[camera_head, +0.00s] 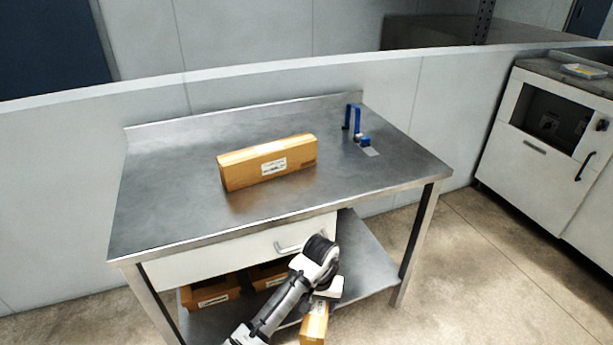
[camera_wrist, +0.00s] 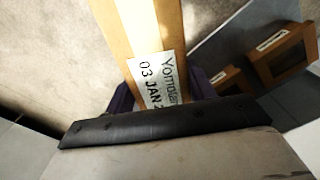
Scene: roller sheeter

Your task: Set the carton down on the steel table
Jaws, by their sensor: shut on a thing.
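A brown carton (camera_head: 313,328) is held by my gripper (camera_head: 323,298), low in front of the steel table (camera_head: 160,210). In the wrist view the carton (camera_wrist: 140,28) stretches away from between the dark fingers of my gripper (camera_wrist: 162,95), with a white printed label facing the camera. The carton is below the tabletop and apart from it; its lower end is cut off by the head view's bottom edge. A similar long carton (camera_head: 268,162) with a white label lies on the tabletop.
A blue tape dispenser (camera_head: 353,125) stands at the table's back right. A drawer (camera_head: 240,248) with a metal handle sits under the top. Bare tabletop lies left and right of the lying carton.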

